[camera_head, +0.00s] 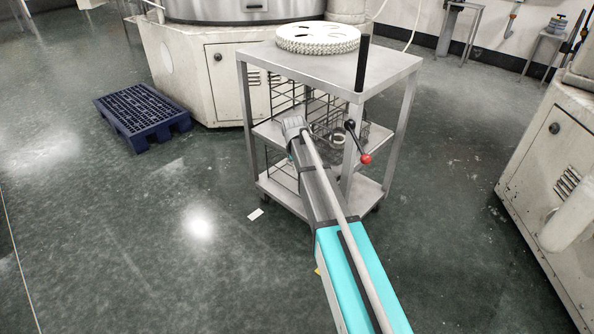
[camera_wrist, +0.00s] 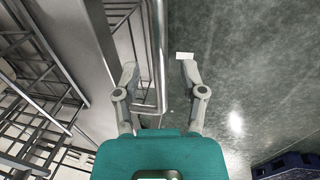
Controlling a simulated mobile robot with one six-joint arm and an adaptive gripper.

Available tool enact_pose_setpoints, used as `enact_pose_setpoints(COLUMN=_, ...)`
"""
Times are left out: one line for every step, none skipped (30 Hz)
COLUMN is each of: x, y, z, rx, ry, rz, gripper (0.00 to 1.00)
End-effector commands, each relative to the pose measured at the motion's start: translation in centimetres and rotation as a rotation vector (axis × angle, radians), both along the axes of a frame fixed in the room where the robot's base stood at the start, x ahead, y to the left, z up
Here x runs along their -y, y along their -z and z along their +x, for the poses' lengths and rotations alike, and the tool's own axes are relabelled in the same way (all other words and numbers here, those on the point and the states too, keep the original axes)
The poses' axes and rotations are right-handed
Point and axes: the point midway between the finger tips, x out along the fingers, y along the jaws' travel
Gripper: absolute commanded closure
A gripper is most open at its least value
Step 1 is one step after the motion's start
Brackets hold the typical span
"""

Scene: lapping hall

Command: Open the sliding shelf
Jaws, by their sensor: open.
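A grey metal trolley (camera_head: 262,187) stands ahead with a top, a middle shelf (camera_head: 268,131) and a bottom shelf. Wire racks (camera_head: 285,97) show inside it; I cannot tell for sure which part is the sliding shelf. In the wrist view, a bent metal bar (camera_wrist: 157,58), like a handle, runs along the trolley's side. My gripper (camera_wrist: 159,74) is open, with the bar between its fingers, nearer the left one. No closed grip on the bar shows. In the head view, my arm reaches to the trolley's left front and the fingers are hidden.
A blue pallet (camera_head: 142,114) lies left, a big machine (camera_head: 185,75) stands behind, and a cabinet (camera_head: 545,150) stands right.

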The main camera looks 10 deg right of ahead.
Motion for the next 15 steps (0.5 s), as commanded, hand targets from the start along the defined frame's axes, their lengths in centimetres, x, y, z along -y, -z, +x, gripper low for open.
enact_pose_setpoints(x=0.01, y=0.02, z=0.01, rx=0.0, ry=0.0, rz=0.0, gripper=0.46)
enact_pose_setpoints(x=0.01, y=0.01, z=0.01, rx=0.0, ry=0.0, rz=0.0, gripper=0.46)
enact_pose_setpoints(x=0.01, y=0.0, z=0.01, rx=0.0, ry=0.0, rz=0.0, gripper=0.46)
enact_pose_setpoints(x=0.01, y=-0.01, z=0.0, rx=0.0, ry=0.0, rz=0.0, gripper=0.46)
enact_pose_setpoints(x=0.01, y=-0.01, z=0.0, rx=0.0, ry=0.0, rz=0.0, gripper=0.46)
enact_pose_setpoints(x=0.01, y=-0.01, z=0.0, rx=0.0, ry=0.0, rz=0.0, gripper=0.46)
enact_pose_setpoints(x=0.01, y=-0.01, z=0.0, rx=0.0, ry=0.0, rz=0.0, gripper=0.46)
enact_pose_setpoints(x=0.01, y=-0.01, z=0.0, rx=0.0, ry=0.0, rz=0.0, gripper=0.5)
enact_pose_setpoints(x=0.01, y=-0.01, z=0.0, rx=0.0, ry=0.0, rz=0.0, gripper=0.57)
enact_pose_setpoints(x=0.01, y=-0.01, z=0.0, rx=0.0, ry=0.0, rz=0.0, gripper=0.63)
enact_pose_setpoints(x=0.01, y=-0.01, z=0.0, rx=0.0, ry=0.0, rz=0.0, gripper=0.68)
enact_pose_setpoints(x=0.0, y=-0.01, z=-0.01, rx=0.0, ry=0.0, rz=0.0, gripper=0.76)
enact_pose_setpoints(x=0.0, y=-0.01, z=-0.01, rx=0.0, ry=0.0, rz=0.0, gripper=0.81)
enact_pose_setpoints(x=0.0, y=-0.01, z=-0.01, rx=0.0, ry=0.0, rz=0.0, gripper=0.87)
enact_pose_setpoints(x=0.0, y=-0.01, z=-0.01, rx=0.0, ry=0.0, rz=0.0, gripper=0.94)
